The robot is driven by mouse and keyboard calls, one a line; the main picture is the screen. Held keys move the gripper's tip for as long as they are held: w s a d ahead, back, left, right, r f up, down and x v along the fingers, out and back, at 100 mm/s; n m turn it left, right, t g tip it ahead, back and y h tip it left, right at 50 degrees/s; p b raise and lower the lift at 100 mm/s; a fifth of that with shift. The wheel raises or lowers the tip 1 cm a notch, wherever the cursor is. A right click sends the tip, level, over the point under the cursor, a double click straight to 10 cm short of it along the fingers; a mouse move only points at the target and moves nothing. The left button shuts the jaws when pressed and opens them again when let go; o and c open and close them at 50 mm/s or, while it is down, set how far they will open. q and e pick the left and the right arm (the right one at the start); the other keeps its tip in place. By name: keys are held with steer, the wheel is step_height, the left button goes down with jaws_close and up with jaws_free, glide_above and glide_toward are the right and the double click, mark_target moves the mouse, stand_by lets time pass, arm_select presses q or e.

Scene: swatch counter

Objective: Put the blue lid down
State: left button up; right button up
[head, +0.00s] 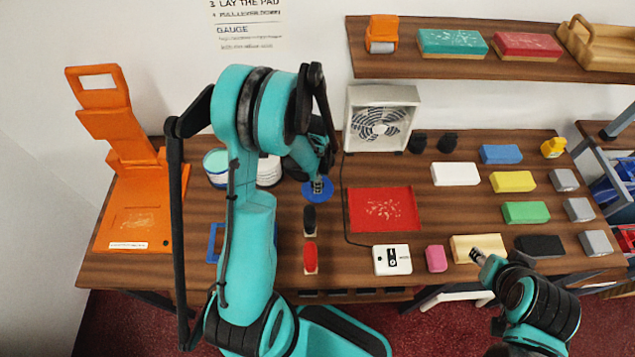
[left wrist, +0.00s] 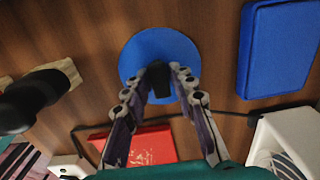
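The blue lid (head: 317,194) is a round flat disc over the table, left of the red mat. It also shows in the left wrist view (left wrist: 140,55). My left gripper (head: 319,184) is directly above it. I cannot tell whether the lid touches the table. My right gripper (head: 480,258) is far off at the front right, by a pale wood block; its finger opening is not clear.
A black-handled brush (head: 309,220) and a red one (head: 310,258) lie nearer. The red mat (head: 384,209) is right, the white fan (head: 380,120) behind. Tins (head: 216,168) stand left. A blue rectangular thing (left wrist: 278,48) lies near the lid.

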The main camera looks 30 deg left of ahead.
stand_by(0.3)
arm_select(q)
steer(key=shift+r, duration=0.2)
step_height(320, 180, up, 11)
steer(key=p, duration=0.3)
steer(key=s+d+r+n+t, duration=0.7)
steer(key=s+d+r+n, duration=0.3)
steer(key=r, duration=0.4)
steer(key=shift+s+d+r+n, duration=0.35)
steer(key=shift+s+n, duration=0.2)
steer(key=shift+n, duration=0.25)
